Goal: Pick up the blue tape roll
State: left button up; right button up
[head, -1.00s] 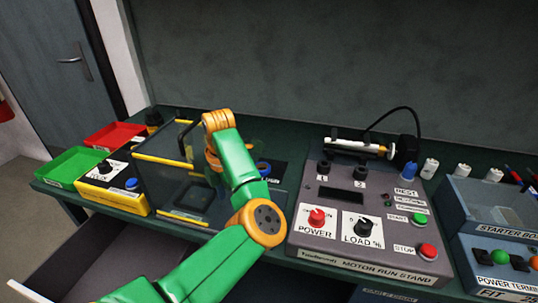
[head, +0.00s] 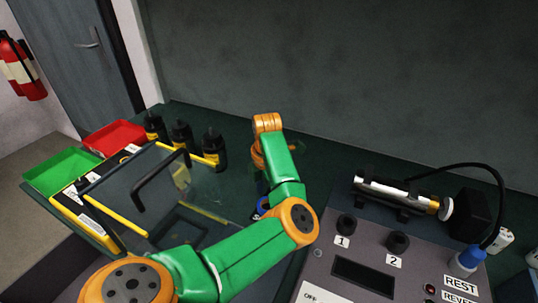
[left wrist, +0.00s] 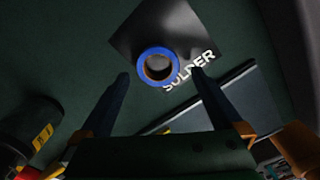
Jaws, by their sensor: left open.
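The blue tape roll (left wrist: 158,50) lies flat on a dark square marked SOLDER in the left wrist view, its hole facing the camera. In the head view, only a bit of its blue edge (head: 262,205) shows beside my green arm. My left gripper (left wrist: 160,77) is open and empty. In the wrist view its two dark fingers point toward the roll, one on each side of it in the picture. I cannot tell the remaining height, and no contact shows. In the head view the fingertips are hidden behind my arm. My right gripper is not in view.
A clear box with yellow edges (head: 193,152) and a black handle stands left of my arm. Several black bottles (head: 181,135) stand behind it. Red (head: 115,136) and green (head: 62,170) trays are farther left. The motor run stand (head: 330,232) is at right.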

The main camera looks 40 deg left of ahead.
pick_arm(q)
jog(key=f, duration=0.2)
jog(key=shift+w+f, duration=0.25)
jog(key=shift+f, duration=0.1)
jog(key=shift+r, duration=0.15)
jog(key=c, duration=1.3)
